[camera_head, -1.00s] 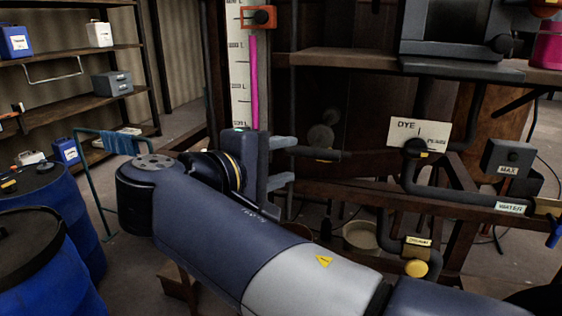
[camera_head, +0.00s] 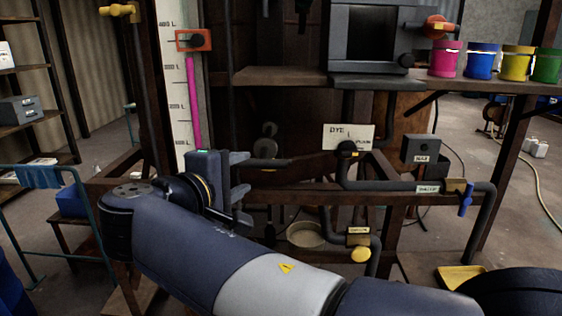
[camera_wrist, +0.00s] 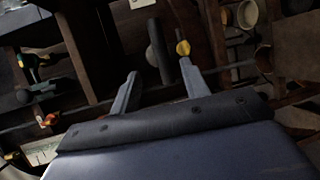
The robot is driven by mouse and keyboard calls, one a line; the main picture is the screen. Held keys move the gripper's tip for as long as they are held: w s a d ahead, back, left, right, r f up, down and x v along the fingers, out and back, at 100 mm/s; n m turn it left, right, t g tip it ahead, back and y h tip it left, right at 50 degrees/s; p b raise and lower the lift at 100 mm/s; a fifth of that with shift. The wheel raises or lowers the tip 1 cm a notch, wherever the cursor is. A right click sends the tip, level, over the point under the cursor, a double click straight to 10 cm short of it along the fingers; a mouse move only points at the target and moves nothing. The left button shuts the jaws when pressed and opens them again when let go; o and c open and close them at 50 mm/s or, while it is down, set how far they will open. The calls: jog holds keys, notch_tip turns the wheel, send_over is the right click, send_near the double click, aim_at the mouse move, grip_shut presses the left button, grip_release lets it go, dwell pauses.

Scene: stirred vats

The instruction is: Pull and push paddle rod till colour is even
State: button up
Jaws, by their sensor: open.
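My gripper (camera_head: 240,175) is open and empty in the head view, at the lower left of the wooden rig. Its two fingers also show in the wrist view (camera_wrist: 160,70), apart, with a dark bar (camera_wrist: 155,50) beyond the gap. I cannot make out the paddle rod for certain. A tall gauge (camera_head: 182,128) holds a pink column (camera_head: 193,100), with an orange clamp (camera_head: 193,41) on it. A dye sign (camera_head: 348,137) hangs on the rig right of my gripper. The vat's inside and its colour are not visible.
Pink (camera_head: 444,60), blue (camera_head: 482,61), yellow (camera_head: 515,63) and green (camera_head: 548,66) pots stand on the shelf at right. Dark pipes with a blue valve handle (camera_head: 466,199) and a yellow knob (camera_head: 361,255) cross the rig. A pale bowl (camera_head: 305,234) is below.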

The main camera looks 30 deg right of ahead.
aim_at(260, 165)
jog(key=p+x, duration=0.2)
jog(key=x, duration=0.8)
jog(key=shift+w+d+f, duration=0.1)
jog(key=shift+w+d, duration=0.1)
jog(key=shift+d, duration=0.1)
jog(key=shift+c, duration=0.4)
grip_shut()
